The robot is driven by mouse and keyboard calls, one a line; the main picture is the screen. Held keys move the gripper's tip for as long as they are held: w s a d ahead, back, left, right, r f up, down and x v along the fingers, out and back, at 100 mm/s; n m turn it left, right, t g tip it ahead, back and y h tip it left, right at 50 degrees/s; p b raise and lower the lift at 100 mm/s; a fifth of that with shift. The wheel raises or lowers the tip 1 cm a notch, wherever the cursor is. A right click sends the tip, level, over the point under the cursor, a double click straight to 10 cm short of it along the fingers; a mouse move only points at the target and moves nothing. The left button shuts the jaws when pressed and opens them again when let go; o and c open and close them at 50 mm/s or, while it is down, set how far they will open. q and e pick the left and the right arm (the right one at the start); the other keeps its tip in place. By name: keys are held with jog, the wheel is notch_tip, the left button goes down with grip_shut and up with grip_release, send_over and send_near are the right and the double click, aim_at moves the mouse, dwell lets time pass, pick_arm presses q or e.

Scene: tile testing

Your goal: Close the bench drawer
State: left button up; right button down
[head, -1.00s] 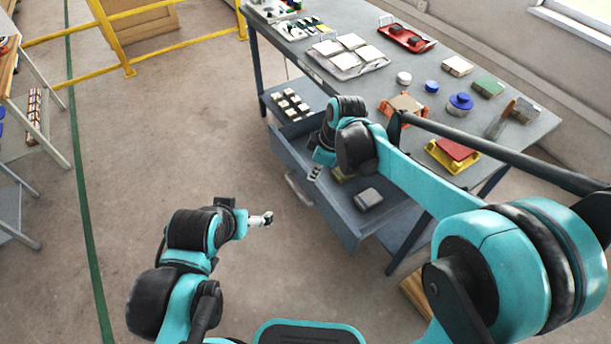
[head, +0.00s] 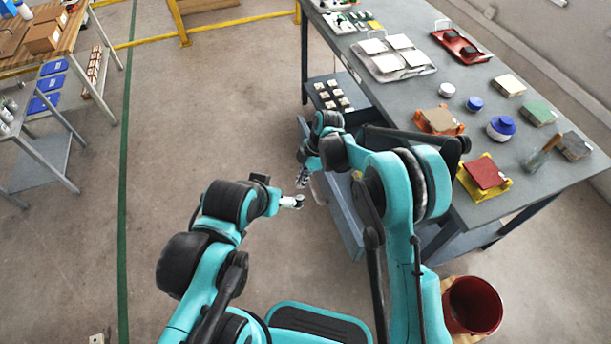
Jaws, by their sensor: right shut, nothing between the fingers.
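The grey bench drawer (head: 347,232) is pulled out from under the bench (head: 400,92), and my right arm hides much of it. A small part of its inside shows with an object in it too covered to make out. My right gripper (head: 302,181) is shut and empty, pointing down just outside the drawer's front, close to the handle side. I cannot tell whether it touches the drawer. My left gripper (head: 294,201) is just below it in the picture, out over the floor. Its fingers are too small to read.
On the bench top are a tray of white tiles (head: 378,73), a red tray (head: 440,34), tile blocks and a blue-lidded jar (head: 501,128). A dark red bin (head: 473,304) stands at lower right. The floor left of the drawer is clear.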

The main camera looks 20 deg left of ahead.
pick_arm(q)
notch_tip(320, 180, down, 3)
jog(key=shift+r+b, duration=0.1)
jog(key=shift+b, duration=1.1)
pick_arm(e)
jog(key=f, duration=0.1)
jog(key=w+d+f, duration=0.1)
jog(key=d+f, duration=0.1)
jog(key=shift+w+f, duration=0.2)
jog(key=shift+f, duration=0.2)
